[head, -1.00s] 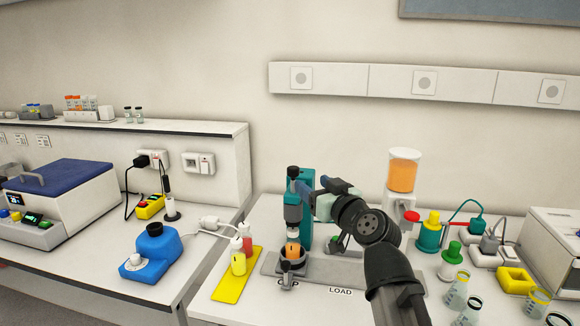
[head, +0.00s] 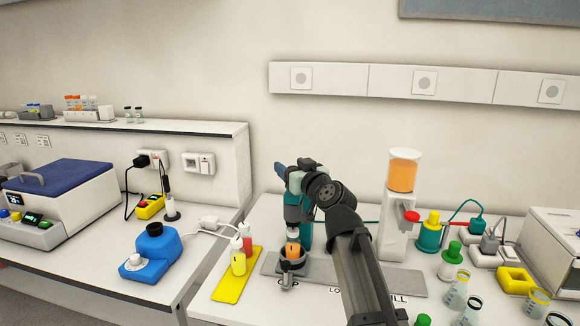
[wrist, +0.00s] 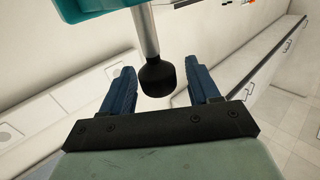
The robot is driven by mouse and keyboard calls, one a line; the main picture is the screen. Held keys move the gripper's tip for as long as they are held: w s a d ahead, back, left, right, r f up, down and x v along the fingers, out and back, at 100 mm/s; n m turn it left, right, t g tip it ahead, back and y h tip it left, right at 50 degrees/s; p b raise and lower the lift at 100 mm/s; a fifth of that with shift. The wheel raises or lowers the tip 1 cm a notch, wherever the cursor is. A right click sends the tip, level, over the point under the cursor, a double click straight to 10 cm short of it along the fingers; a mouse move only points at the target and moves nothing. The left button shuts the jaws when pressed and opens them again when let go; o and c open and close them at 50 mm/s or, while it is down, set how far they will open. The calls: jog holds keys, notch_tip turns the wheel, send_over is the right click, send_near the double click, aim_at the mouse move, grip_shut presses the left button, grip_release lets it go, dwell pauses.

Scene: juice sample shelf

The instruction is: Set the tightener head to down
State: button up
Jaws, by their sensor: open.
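The tightener is a teal stand (head: 306,232), partly hidden behind my gripper. An orange bottle (head: 292,251) with a pale cap stands upright under its head, in a grey ring holder (head: 292,267). In the wrist view the tightener shows as a teal edge (wrist: 95,8) and a metal rod (wrist: 146,30) ending in a black knob (wrist: 157,77). My gripper (wrist: 159,72) is open, with one blue finger on each side of the knob and visible gaps between. In the head view my gripper (head: 281,171) is at the tightener's top and hides the knob.
A yellow mat (head: 230,288) with small bottles lies left of the tightener. A blue device (head: 155,255) stands on the left bench. A juice dispenser (head: 402,172) stands at the right, beside several beakers and coloured bottles. Open air lies above the tightener.

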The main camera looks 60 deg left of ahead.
jog(key=shift+w+a, duration=0.1)
jog(key=shift+a, duration=0.55)
grip_shut()
